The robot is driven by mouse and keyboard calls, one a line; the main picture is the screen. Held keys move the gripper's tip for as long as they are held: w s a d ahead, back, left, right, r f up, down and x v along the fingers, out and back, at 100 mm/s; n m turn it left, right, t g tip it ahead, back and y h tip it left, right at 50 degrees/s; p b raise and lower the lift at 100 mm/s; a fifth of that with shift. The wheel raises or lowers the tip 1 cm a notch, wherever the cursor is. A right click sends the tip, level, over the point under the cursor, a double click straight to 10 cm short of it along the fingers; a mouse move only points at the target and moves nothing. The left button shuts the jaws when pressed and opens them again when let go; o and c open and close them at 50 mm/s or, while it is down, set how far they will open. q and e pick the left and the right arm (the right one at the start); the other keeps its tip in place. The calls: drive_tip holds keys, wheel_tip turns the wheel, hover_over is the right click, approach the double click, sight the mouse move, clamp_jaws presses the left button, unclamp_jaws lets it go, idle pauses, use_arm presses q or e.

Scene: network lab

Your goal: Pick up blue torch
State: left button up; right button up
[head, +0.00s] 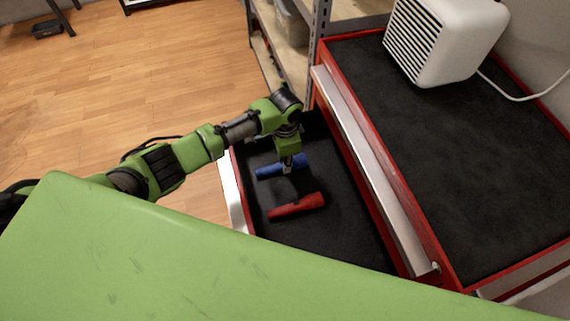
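The blue torch (268,172) lies in the open drawer of a red tool cabinet, on the black liner. My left gripper (287,170) points down at the torch, and its fingers cover part of the torch's middle. I cannot tell whether the fingers are closed on it or only around it. A red torch (297,207) lies in the same drawer, nearer to me than the blue one. My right gripper does not show.
The drawer (340,240) has bare liner around the torches. The cabinet top (470,150) carries a white heater-like box (450,45) with a white cable. A metal shelf (318,35) stands behind the drawer. Wooden floor lies to the left.

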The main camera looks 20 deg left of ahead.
use_arm(q)
clamp_jaws()
